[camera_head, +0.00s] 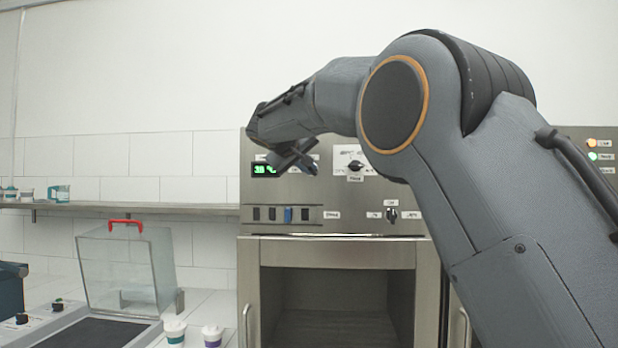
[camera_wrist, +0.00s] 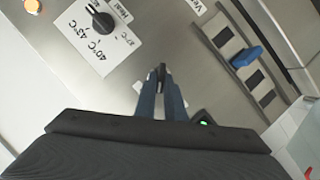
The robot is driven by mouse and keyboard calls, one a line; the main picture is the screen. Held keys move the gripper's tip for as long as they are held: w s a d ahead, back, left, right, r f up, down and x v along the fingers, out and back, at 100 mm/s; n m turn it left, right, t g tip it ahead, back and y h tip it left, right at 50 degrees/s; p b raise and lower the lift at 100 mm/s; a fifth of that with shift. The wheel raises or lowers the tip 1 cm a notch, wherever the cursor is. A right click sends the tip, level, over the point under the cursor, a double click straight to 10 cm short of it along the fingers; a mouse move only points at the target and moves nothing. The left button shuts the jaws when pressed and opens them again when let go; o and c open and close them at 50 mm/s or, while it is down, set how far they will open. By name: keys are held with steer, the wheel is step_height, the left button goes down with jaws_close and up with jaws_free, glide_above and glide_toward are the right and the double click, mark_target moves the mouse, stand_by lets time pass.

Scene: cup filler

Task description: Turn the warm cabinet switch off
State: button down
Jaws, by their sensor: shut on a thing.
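The steel control panel (camera_head: 330,195) of the cabinet fills the middle of the head view. My gripper (camera_wrist: 161,78) points at the panel and is shut on a small dark part (camera_wrist: 161,69), which looks like a switch lever. The fingers hide most of it, and I cannot read which way it is set. In the head view my gripper (camera_head: 301,160) is in front of the panel, between the green display (camera_head: 264,170) and the temperature knob (camera_head: 355,166). The knob also shows in the wrist view (camera_wrist: 104,21), apart from the fingers.
A row of rocker switches, one blue (camera_head: 288,214), is below the display. A second dark knob (camera_head: 392,215) is to its right. The open cabinet bay (camera_head: 335,300) is underneath. A clear box with a red handle (camera_head: 125,225) and lidded cups (camera_head: 175,332) stand left.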

steer(key=shift+a+f+n+t+h+b, duration=0.15)
steer(key=shift+n+t+h+b, duration=0.35)
steer(key=shift+n+b, duration=0.85)
steer(key=shift+f+n+t+h+b, duration=0.25)
steer(key=shift+n+h+b, duration=0.3)
steer(key=shift+n+b, duration=0.75)
steer(key=shift+a+f+n+t+h+b, duration=0.15)
steer(key=shift+n+t+h+b, duration=0.35)
steer(key=shift+n+b, duration=0.85)
steer(key=c, duration=1.8)
jaws_free()
steer(key=shift+r, duration=0.1)
steer(key=shift+c, duration=0.2)
steer(key=b+v, duration=0.2)
steer(key=v, duration=0.5)
steer(key=shift+s+a+b, duration=0.2)
steer(key=shift+s+b, duration=0.1)
steer(key=shift+s, duration=0.05)
